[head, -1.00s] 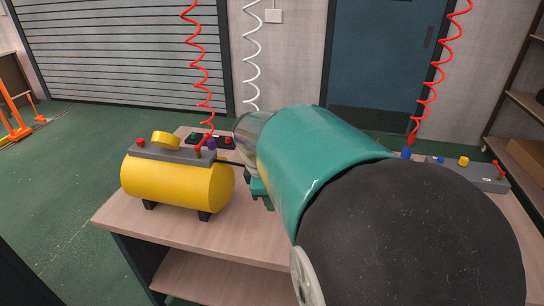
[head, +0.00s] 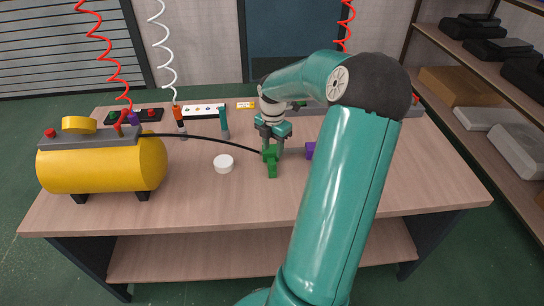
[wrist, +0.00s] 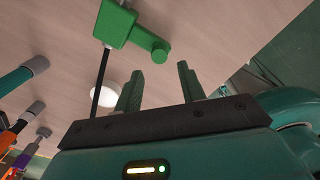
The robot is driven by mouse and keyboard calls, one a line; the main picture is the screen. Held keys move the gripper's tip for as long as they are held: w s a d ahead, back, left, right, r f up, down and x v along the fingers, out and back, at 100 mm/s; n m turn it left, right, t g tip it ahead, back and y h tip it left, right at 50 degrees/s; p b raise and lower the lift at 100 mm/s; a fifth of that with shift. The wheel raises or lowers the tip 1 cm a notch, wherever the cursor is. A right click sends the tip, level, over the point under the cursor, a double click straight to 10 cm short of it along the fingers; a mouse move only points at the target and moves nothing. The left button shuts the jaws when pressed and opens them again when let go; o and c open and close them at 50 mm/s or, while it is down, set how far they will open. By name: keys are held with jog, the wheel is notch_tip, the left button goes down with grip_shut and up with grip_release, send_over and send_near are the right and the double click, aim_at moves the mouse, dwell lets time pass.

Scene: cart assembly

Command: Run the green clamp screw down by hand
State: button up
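The green clamp (head: 271,160) stands near the middle of the bench, at the end of a black hose. In the wrist view the green clamp (wrist: 115,24) is at the top, with a short arm ending in a round green knob (wrist: 160,53). I cannot tell for sure which part is the screw. My gripper (head: 268,143) is just above and behind the clamp in the head view. In the wrist view my gripper (wrist: 159,76) has its two green fingers apart, with nothing between them. The knob is beyond the fingertips, and no contact shows.
A yellow compressor tank (head: 105,165) stands at the left, its black hose (head: 205,139) crossing to the clamp. A white round cap (head: 223,163) lies left of the clamp, a purple block (head: 310,150) right of it. Tools and strips line the back. The bench front (head: 230,208) is clear.

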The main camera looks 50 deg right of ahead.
aim_at(272, 163)
notch_tip(272, 163, down, 7)
jog(key=shift+f, duration=0.1)
jog(key=shift+w, duration=0.1)
jog(key=c, duration=0.8)
jog(key=m, duration=0.4)
jog(key=shift+r+m, duration=0.25)
jog(key=shift+m, duration=0.15)
jog(key=shift+c, duration=0.2)
jog(key=m, duration=0.4)
jog(key=shift+w+a+m, duration=0.1)
jog(key=shift+m, duration=0.2)
jog(key=m, duration=2)
jog(key=shift+m, duration=0.3)
jog(key=m, duration=1.9)
jog(key=shift+m, duration=0.4)
jog(key=o, duration=1.1)
jog(key=shift+c, duration=0.2)
